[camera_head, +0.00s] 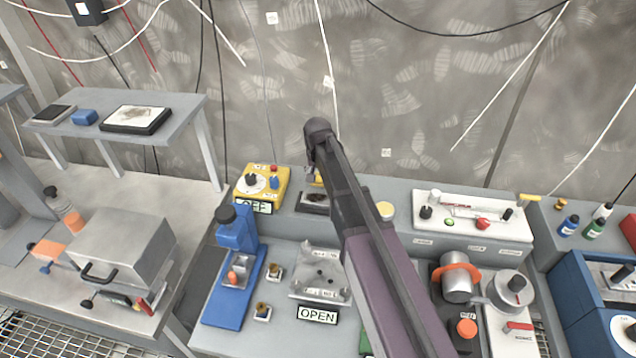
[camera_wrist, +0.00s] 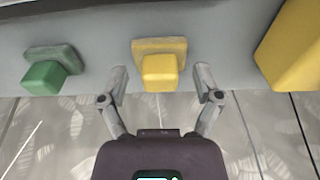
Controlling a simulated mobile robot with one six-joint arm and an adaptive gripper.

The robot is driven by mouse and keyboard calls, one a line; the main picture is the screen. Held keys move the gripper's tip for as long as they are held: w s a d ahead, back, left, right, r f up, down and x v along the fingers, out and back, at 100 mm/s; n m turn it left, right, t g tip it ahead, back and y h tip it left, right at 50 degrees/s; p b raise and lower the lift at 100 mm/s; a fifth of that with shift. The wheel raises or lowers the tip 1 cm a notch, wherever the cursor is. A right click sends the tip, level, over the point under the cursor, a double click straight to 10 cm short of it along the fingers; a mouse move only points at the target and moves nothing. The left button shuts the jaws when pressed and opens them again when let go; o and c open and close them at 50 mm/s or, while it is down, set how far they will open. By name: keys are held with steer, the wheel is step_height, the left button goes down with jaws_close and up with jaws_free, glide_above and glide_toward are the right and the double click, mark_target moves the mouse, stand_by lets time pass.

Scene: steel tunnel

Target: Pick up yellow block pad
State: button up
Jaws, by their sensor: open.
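The yellow block pad (camera_wrist: 160,68) shows in the wrist view: a small square yellow block on a wider yellow base, on a grey surface. My gripper (camera_wrist: 160,80) is open, with one finger to the left and one to the right of the block. I see space between each finger and the block, and nothing is held. In the head view, a bit of yellow (camera_head: 318,179) shows beside my arm, likely this pad, mostly hidden. My gripper is not clear there.
A green block on a base (camera_wrist: 46,75) sits left in the wrist view. A large yellow box (camera_wrist: 290,45) is close on the right; the head view shows a yellow control box (camera_head: 270,177) with an OFF sign. A wall stands behind the bench.

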stand_by(0.4)
steer(key=c, duration=1)
steer(key=shift+r, duration=0.2)
steer(key=shift+c, duration=0.2)
step_height(320, 180, up, 3)
steer(key=p, duration=0.3)
steer(key=shift+f, duration=0.1)
steer(key=s+d+r+p, duration=0.2)
steer(key=s, duration=1.4)
steer(key=shift+d, duration=0.1)
steer(key=o, duration=0.3)
steer(key=c, duration=0.4)
